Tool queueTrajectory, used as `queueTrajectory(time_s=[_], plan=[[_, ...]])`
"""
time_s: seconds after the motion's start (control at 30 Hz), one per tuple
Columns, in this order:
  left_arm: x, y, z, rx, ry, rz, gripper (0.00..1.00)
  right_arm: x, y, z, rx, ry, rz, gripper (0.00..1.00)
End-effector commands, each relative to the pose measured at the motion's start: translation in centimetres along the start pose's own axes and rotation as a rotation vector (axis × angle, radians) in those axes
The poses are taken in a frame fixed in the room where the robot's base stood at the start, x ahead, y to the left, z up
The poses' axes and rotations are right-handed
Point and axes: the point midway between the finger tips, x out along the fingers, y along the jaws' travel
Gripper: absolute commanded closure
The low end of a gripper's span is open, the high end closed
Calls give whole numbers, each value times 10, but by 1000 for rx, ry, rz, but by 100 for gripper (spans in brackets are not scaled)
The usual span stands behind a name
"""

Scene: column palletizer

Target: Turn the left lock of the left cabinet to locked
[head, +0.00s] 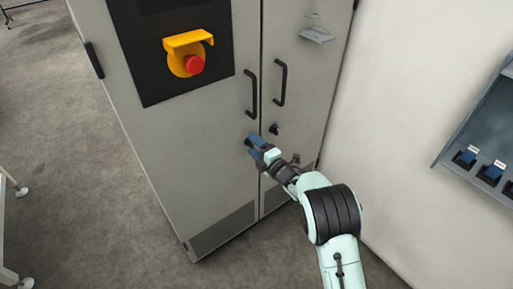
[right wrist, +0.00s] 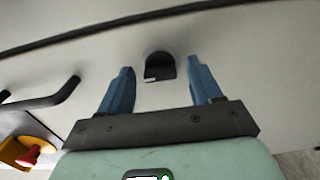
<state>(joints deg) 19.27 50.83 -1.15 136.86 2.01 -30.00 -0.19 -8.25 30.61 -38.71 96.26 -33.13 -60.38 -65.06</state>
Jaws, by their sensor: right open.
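The grey cabinet (head: 190,150) stands in the middle of the head view with two doors. Its left lock, a small black knob (right wrist: 160,67), sits between the fingers in the right wrist view; in the head view my gripper largely covers it. The right lock (head: 274,129) is a dark knob on the right door. My right gripper (head: 252,147) is at the left door, below its handle. Its blue fingers (right wrist: 160,82) are open on either side of the knob, with a gap visible on both sides. My left gripper is not in view.
Black handles stand out on the left door (head: 251,93) and right door (head: 280,83) above the locks. A red emergency button (head: 194,64) with a yellow guard is on the black panel. A shelf (head: 480,150) with blue items is at right.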

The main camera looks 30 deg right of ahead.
Motion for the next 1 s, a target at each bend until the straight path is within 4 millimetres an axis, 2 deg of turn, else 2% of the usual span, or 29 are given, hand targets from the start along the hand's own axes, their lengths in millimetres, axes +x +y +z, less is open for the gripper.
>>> queueTrajectory(time_s=[0.17, 0.27, 0.5, 0.7, 0.83, 1.0], plan=[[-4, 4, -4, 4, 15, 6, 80, -12, 1, 0, 2, -1, 0, 36], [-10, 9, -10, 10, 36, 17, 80, -30, 2, 0, 3, -2, -1, 36], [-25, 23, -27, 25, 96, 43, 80, -86, 2, 1, 4, -3, -1, 36], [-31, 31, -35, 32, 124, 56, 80, -120, 0, 1, 0, -3, -2, 36], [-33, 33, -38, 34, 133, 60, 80, -131, 0, 1, 0, -2, -1, 36], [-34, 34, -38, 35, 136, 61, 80, -134, 0, 0, 0, 0, 1, 36]])
